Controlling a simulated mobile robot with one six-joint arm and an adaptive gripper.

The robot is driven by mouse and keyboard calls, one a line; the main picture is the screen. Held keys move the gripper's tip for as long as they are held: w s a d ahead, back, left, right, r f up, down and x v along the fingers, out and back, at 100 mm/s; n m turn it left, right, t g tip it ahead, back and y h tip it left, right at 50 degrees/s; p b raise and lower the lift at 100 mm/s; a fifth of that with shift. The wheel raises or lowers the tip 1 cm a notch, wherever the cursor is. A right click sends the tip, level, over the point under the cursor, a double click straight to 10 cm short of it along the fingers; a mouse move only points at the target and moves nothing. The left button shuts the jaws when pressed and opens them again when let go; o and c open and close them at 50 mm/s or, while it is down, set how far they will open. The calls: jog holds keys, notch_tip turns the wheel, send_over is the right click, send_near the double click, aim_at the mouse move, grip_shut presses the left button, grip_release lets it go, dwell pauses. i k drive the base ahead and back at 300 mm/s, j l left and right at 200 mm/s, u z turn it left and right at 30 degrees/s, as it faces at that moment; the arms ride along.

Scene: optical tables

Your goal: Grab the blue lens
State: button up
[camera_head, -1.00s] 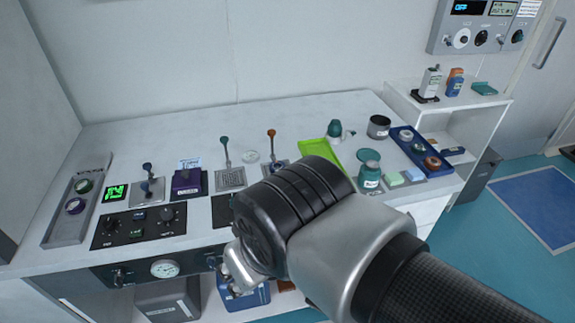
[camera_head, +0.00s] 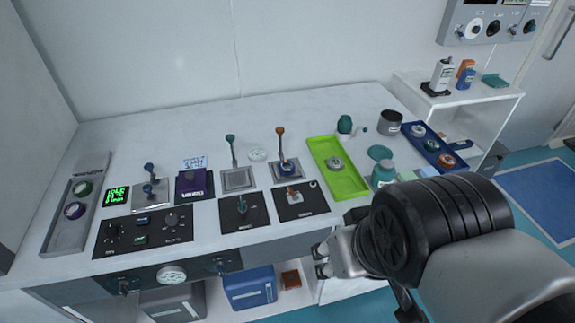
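I cannot tell for certain which piece is the blue lens. A small round blue-purple piece (camera_head: 75,210) lies in the grey tray (camera_head: 56,240) at the far left, below a green one (camera_head: 83,188). My gripper (camera_head: 321,262) is in front of the table's front edge, right of centre and apart from these pieces. Its fingers are small and partly turned away, so its opening is unclear. I see nothing held.
A green tray (camera_head: 352,186) with a round grey piece stands right of centre. Control panels (camera_head: 143,229) line the front. The table's back is clear.

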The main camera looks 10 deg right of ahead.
aim_at(286, 168)
jog(key=i+u, duration=0.25)
jog(key=u, duration=0.15)
jog(key=i+l+u, duration=0.2)
jog(key=u, duration=0.15)
jog(key=i+l+u, duration=0.2)
jog(key=u, duration=0.2)
jog(key=i+l, duration=0.05)
